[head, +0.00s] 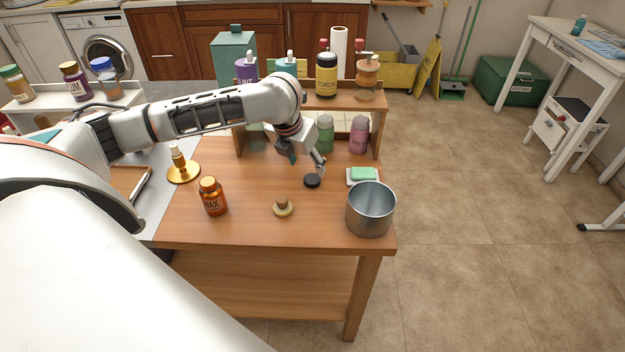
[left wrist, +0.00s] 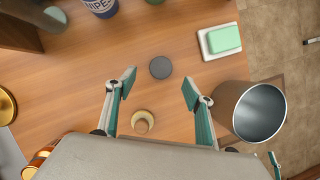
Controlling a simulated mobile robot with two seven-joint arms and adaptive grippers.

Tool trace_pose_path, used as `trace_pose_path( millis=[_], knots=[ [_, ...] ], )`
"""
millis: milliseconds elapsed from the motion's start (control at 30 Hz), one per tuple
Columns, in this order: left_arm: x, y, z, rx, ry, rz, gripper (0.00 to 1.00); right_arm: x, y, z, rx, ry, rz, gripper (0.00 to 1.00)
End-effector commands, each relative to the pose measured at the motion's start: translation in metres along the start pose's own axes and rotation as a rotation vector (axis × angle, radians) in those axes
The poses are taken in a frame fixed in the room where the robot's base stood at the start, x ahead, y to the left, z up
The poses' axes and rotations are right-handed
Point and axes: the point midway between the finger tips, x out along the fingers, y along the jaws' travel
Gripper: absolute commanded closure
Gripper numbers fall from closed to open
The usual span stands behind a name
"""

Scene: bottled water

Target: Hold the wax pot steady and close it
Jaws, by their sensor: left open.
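The wax pot (head: 213,201) is an amber jar with a white WAX label, upright on the left of the wooden table. Its top looks orange-gold; I cannot tell whether that is a cap. Its amber side shows at the lower left of the left wrist view (left wrist: 38,160), partly hidden. A flat black disc (head: 312,181), perhaps a lid, lies on the table; it also shows in the left wrist view (left wrist: 160,67). My left gripper (head: 320,165) is open and empty above the table near the disc. In the left wrist view the disc appears just beyond its fingertips (left wrist: 160,88). My right gripper is not seen.
A wooden knobbed piece (head: 283,208) lies near the table's front. A metal can (head: 371,210) stands at the front right corner, with green soap on a white dish (head: 363,175) behind it. A gold dispenser (head: 180,165) stands left. A shelf (head: 378,125) with bottles lines the back.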

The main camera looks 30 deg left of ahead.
Motion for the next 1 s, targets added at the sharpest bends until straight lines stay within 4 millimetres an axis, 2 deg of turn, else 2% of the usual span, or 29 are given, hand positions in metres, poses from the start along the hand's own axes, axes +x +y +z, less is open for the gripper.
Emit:
trace_pose_path(
  millis=[33, 133, 467, 567, 833, 1000],
  knots=[
    [0.008, 0.000, -0.002, 0.000, 0.003, 0.000, 0.47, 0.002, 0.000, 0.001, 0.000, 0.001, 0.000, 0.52],
    [0.015, 0.000, -0.001, -0.001, 0.001, 0.001, 0.47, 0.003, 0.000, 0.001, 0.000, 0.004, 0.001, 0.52],
    [0.017, 0.000, -0.001, 0.000, 0.000, 0.001, 0.47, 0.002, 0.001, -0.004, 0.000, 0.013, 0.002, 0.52],
    [0.025, -0.001, -0.004, 0.000, 0.001, 0.000, 0.47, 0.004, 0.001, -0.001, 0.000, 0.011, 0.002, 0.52],
    [0.063, -0.003, -0.009, 0.000, 0.003, 0.001, 0.47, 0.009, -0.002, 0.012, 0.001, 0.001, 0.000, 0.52],
    [0.067, -0.003, -0.007, 0.000, -0.001, 0.001, 0.47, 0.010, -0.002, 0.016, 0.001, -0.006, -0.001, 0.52]
  ],
)
